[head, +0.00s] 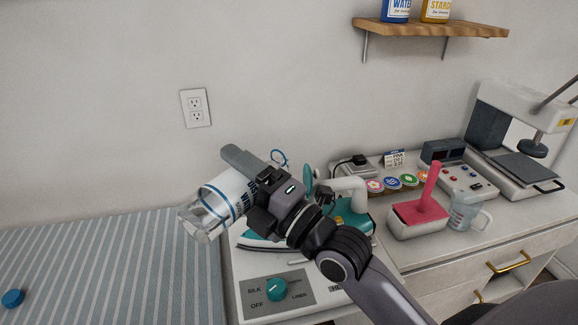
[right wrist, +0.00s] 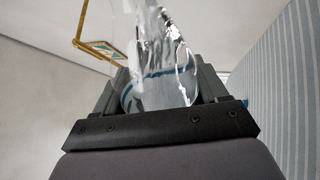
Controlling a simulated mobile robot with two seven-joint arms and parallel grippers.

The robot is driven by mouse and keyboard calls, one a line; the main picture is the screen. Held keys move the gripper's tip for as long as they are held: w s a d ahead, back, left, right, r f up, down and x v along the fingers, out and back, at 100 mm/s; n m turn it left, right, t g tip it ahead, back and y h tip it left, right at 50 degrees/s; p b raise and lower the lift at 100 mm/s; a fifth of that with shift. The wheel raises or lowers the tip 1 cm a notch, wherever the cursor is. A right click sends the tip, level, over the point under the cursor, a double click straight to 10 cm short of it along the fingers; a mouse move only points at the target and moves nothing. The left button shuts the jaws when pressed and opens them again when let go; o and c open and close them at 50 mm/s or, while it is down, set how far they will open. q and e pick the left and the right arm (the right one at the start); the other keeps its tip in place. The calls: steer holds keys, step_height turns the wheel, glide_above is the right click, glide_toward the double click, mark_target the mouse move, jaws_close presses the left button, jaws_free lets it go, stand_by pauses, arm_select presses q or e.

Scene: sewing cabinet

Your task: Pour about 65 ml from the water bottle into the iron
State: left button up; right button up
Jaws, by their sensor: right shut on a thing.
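My right gripper (head: 243,190) is shut on the clear water bottle (head: 221,197), which has blue bands and lettering. It holds the bottle tilted in the air, with a clear end at lower left, above the left side of the iron station. In the right wrist view the bottle (right wrist: 158,80) sits between the fingers, with clear wavy contents. The white and teal iron (head: 350,187) rests on the station behind my right arm, partly hidden. A small teal flap (head: 309,180) stands up beside its handle. I cannot tell whether water is flowing. My left gripper is not in view.
The station has a teal dial (head: 277,289). A blue cap (head: 13,298) lies on the striped ironing board (head: 120,260). A shelf (head: 430,30) hangs above.

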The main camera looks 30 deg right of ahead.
steer(key=shift+r, duration=0.1)
steer(key=f+n+b, duration=0.1)
steer(key=b, duration=0.1)
steer(key=f+n+b, duration=0.1)
steer(key=b, duration=0.1)
steer(key=f+n+y+b, duration=0.1)
steer(key=f+n+b, duration=0.1)
steer(key=shift+s+a+g, duration=0.2)
steer(key=shift+a+g, duration=0.1)
steer(key=shift+g, duration=0.1)
steer(key=shift+r+n, duration=0.1)
steer(key=shift+n, duration=0.4)
steer(key=shift+r, duration=0.1)
steer(key=shift+w+d+f+n+g+y, duration=0.1)
steer(key=shift+f+n+g+y, duration=0.2)
steer(key=shift+n+y, duration=0.1)
steer(key=shift+f, duration=0.1)
stand_by(0.6)
